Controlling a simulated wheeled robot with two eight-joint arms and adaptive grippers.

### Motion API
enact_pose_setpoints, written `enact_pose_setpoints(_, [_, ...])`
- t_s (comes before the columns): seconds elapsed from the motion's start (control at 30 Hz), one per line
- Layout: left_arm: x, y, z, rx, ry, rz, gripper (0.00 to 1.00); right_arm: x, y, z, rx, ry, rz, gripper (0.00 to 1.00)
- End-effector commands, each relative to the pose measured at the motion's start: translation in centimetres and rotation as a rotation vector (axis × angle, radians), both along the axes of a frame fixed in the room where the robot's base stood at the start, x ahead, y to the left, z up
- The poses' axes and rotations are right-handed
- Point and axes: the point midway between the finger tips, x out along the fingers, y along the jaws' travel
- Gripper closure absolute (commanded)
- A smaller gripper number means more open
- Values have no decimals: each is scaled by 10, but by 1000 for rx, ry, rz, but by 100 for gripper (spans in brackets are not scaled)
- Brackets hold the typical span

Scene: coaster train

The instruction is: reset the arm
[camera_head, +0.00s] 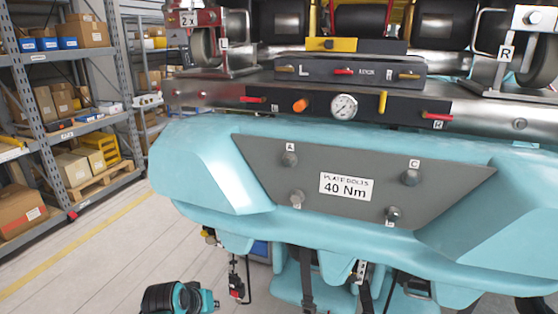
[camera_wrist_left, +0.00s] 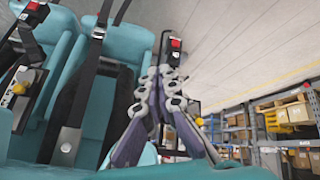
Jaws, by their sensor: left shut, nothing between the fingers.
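My left gripper (camera_wrist_left: 161,76) shows in the left wrist view, with its pale jointed fingers and dark links. Its fingertips are together and empty, with the teal seats and black straps to the left. In the head view I cannot clearly make out the fingers. A black and teal rounded part (camera_head: 178,298) shows at the lower edge of that view; I cannot tell for sure what it is. My right gripper is not in view.
A teal coaster car (camera_head: 330,255) with a grey bolt plate (camera_head: 300,160) fills the head view's middle and right. A pressure gauge (camera_head: 344,106) sits above. Shelves with boxes (camera_head: 75,165) stand at left. The floor (camera_head: 100,250) between shelves and car looks clear.

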Motion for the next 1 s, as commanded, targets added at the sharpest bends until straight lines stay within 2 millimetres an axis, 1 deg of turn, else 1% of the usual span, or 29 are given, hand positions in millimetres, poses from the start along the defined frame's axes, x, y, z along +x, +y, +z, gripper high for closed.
enact_pose_setpoints(0.03, [-22,-2,6,25,-2,-13,100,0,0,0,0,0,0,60])
enact_pose_setpoints(0.1, [-48,-3,12,64,-7,-31,100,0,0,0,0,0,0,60])
enact_pose_setpoints(0.2, [-85,-2,16,116,-12,-54,100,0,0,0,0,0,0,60])
enact_pose_setpoints(0.3, [-116,-1,14,163,-17,-76,100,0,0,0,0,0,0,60])
enact_pose_setpoints(0.4, [-137,1,11,198,-22,-92,100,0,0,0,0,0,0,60])
enact_pose_setpoints(0.5, [-150,3,7,220,-26,-102,100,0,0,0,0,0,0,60])
enact_pose_setpoints(0.6, [-155,4,6,231,-27,-107,100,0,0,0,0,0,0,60])
enact_pose_setpoints(1.0, [-156,4,6,232,-27,-107,100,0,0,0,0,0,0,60])
